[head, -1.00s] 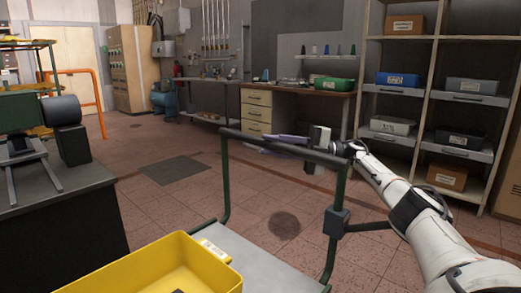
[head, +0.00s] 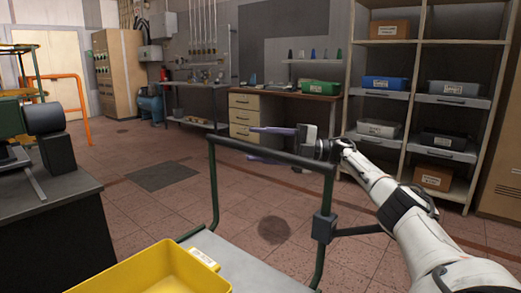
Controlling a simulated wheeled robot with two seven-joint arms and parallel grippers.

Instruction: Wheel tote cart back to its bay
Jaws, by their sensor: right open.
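The tote cart (head: 252,262) stands right in front of me, with a grey deck and a dark green push handle (head: 262,151) rising at its far end. A yellow tote (head: 150,270) sits on the deck and is cut off by the bottom edge. My right gripper (head: 270,144) is at the handle's top bar, with its purple fingers apart, one above the bar and one lower behind it. I cannot tell whether they touch the bar. My left gripper is out of view. No bay marking can be made out clearly.
A dark workbench (head: 60,215) with a machine stands close on the left. A shelf rack (head: 425,110) with bins is at the right, and a drawer bench (head: 275,115) at the back. A dark floor mat (head: 163,176) lies ahead on open tiled floor. An orange rail (head: 82,105) stands far left.

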